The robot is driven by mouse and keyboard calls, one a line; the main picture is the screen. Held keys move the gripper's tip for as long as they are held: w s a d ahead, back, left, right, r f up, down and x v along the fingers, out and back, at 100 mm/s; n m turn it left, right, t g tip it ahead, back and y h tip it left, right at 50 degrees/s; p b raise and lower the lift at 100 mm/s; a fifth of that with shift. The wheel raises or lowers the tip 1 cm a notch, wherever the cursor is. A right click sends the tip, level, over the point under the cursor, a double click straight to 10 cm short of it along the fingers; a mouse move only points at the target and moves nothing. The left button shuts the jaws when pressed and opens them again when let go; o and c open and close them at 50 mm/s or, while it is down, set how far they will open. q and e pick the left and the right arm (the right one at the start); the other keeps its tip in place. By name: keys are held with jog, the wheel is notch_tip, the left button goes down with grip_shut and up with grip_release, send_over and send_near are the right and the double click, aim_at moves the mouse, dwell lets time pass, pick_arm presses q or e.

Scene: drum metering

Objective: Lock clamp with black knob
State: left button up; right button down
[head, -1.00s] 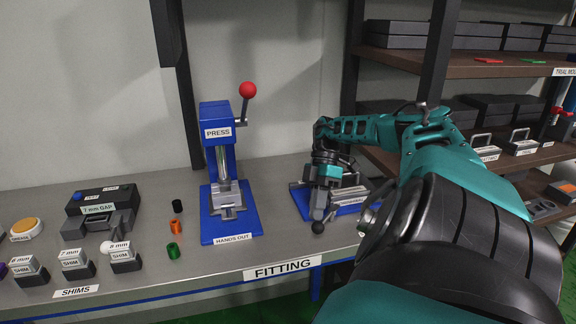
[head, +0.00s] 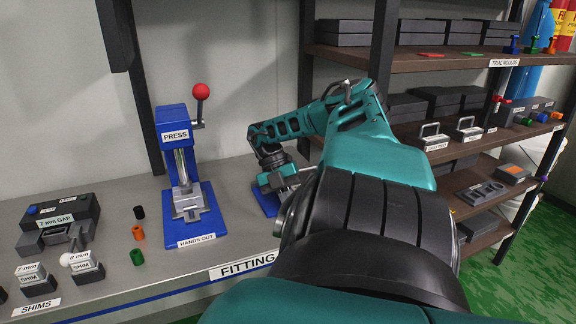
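The clamp fixture's blue base (head: 264,201) shows only as a small piece on the bench, right of the press. My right arm comes in from the lower right and covers most of the fixture. The black knob is hidden behind my arm. My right gripper (head: 284,182) is at the fixture, partly hidden by the arm; its fingertips and whether they hold the knob cannot be made out. My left gripper is not in view.
A blue press (head: 175,150) with a red ball lever stands left of the fixture. Black, orange and green (head: 137,257) bushings stand beside it. Shims and a gap gauge (head: 60,222) are at far left. A shelf rack (head: 400,62) stands on the right.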

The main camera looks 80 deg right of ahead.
jog(key=shift+s+n, duration=0.15)
jog(key=shift+n, duration=0.15)
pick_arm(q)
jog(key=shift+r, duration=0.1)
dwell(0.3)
